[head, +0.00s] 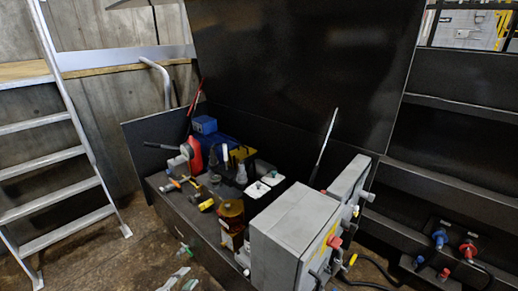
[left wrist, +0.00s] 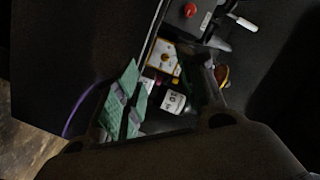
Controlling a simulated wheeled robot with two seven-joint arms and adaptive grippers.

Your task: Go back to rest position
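My left gripper (head: 181,281) shows at the bottom edge of the head view, in front of the black chest, with only its pale green finger parts visible. In the left wrist view my left gripper (left wrist: 167,80) has a lit green finger on the left and a dark finger on the right. The fingers stand apart and I see nothing held between them. Part of the gripper is in deep shadow. My right gripper is in neither view.
The black chest (head: 200,230) has its lid (head: 300,70) raised and holds several tools and bottles. A grey box (head: 292,235) stands at its front right. A ladder (head: 50,155) leans at the left. Bare floor (head: 95,255) lies left of the chest. Cables run at the lower right.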

